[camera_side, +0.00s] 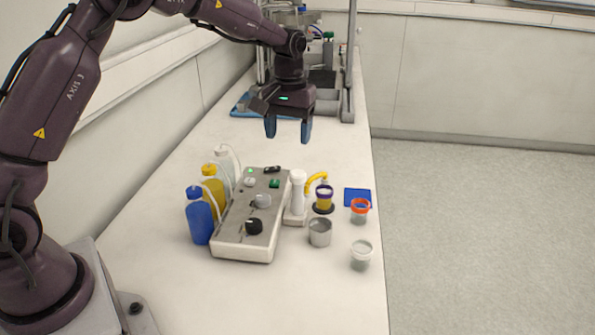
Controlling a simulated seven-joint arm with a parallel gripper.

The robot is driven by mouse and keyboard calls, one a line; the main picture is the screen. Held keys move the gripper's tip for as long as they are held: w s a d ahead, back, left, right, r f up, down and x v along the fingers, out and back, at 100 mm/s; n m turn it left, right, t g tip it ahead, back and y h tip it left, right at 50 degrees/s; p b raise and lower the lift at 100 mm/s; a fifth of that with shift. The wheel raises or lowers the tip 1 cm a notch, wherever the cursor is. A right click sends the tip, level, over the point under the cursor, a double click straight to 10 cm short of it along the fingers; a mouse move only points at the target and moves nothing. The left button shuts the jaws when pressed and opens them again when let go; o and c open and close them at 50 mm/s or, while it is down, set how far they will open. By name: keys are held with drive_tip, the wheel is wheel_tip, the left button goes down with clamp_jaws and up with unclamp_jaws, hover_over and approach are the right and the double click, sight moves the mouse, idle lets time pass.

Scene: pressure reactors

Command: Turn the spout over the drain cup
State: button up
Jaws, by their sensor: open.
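The yellow spout (317,178) curves out to the right from the top of a white post (298,193) beside the control box. Its tip is above a cup with yellow contents and a dark band (324,194), which stands on a black round base. A grey cup (319,235), seemingly the drain cup, stands in front of that cup, and the spout is not over it. My gripper (288,133) is open and empty, pointing down in the air. In the picture it is above and behind the control box and touches neither spout nor cups.
The grey control box (240,228) has knobs and buttons. An orange-ringed cup (360,212), a clear cup (361,256) and a blue pad (352,193) are near the right table edge. Framed equipment stands behind.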

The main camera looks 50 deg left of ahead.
sight(297, 172)
drive_tip(key=w+f, duration=0.1)
drive_tip(key=f, duration=0.2)
drive_tip(key=f+n, duration=0.1)
drive_tip(key=f, duration=0.3)
drive_tip(key=w+f+n, duration=0.1)
drive_tip(key=f, duration=0.3)
drive_tip(key=shift+w+a, duration=0.25)
drive_tip(key=shift+w, duration=0.1)
clamp_jaws()
